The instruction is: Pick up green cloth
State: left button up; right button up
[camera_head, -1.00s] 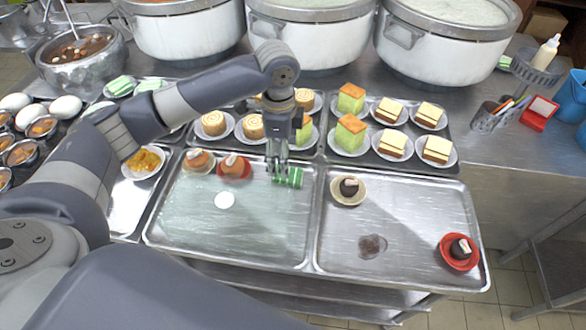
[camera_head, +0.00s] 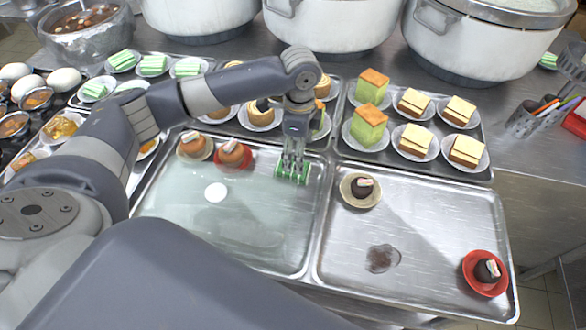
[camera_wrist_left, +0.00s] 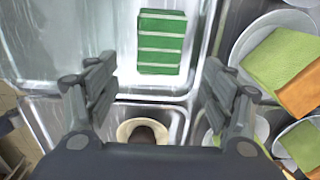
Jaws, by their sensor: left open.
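The green cloth, green with pale stripes, lies in the left metal tray near its upper right corner; in the head view the cloth (camera_head: 304,179) is partly hidden by my gripper. In the left wrist view the whole cloth (camera_wrist_left: 162,42) shows flat, near the upper middle. My left gripper (camera_head: 292,170) points down at the cloth. In the left wrist view my left gripper (camera_wrist_left: 160,85) has its fingers wide apart with nothing between them, and the cloth appears beyond the fingertips. I cannot tell the remaining height gap. My right gripper is not in view.
The right tray (camera_head: 450,272) holds a yellow plate (camera_head: 349,196) and a red plate (camera_head: 474,284). Plated cakes (camera_head: 369,126) stand behind the trays, with large stockpots (camera_head: 330,35) farther back.

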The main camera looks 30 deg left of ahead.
aim_at(293, 170)
pick_arm(q)
jog(key=shift+a+f+p, duration=0.1)
jog(key=shift+f+p, duration=0.5)
jog(key=shift+f, duration=2.75)
jog(key=shift+c, duration=0.2)
jog(key=shift+s, duration=0.1)
jog(key=c, duration=1.1)
